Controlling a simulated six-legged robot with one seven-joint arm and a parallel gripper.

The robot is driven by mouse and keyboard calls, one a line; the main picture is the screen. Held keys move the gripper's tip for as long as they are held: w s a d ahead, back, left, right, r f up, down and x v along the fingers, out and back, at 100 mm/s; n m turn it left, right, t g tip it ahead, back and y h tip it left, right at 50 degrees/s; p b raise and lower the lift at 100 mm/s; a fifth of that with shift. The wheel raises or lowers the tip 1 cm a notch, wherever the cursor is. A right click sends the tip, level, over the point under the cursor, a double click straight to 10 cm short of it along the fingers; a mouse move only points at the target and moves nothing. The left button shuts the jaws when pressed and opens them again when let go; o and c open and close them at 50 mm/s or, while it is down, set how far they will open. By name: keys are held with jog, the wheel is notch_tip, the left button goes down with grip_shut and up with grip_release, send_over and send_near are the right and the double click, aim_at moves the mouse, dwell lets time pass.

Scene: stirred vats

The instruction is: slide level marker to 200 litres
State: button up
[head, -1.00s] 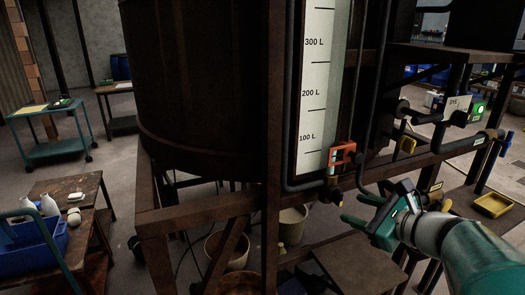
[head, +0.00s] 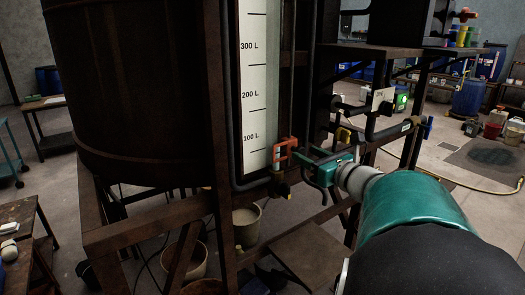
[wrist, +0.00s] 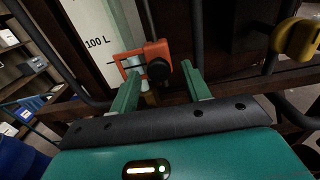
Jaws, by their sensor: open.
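The orange level marker (head: 285,152) sits low on the white litre scale (head: 252,85), a little below the 100 L mark. The scale also shows 200 L and 300 L higher up. In the wrist view the marker (wrist: 157,50) has an orange frame over the scale's edge and a dark round knob (wrist: 158,69). My gripper (head: 304,165) is close to the marker on its right side. In the wrist view my gripper (wrist: 160,70) is open, with one green finger on each side of the knob. I cannot tell whether a finger touches the marker.
A big dark vat (head: 130,90) stands left of the scale on a rusty frame (head: 140,232). Dark pipes run beside the scale. A yellow handle (wrist: 297,40) is at the right in the wrist view. Buckets (head: 247,220) stand below the frame.

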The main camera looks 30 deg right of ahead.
aim_at(302, 152)
jog(key=shift+w+a, duration=0.15)
jog(key=shift+w, duration=1.65)
jog(key=shift+c, duration=0.5)
grip_shut()
notch_tip(302, 152, up, 11)
jog(key=shift+s+r, duration=0.1)
jog(key=shift+o, duration=0.5)
grip_release()
jog(key=shift+s, duration=0.1)
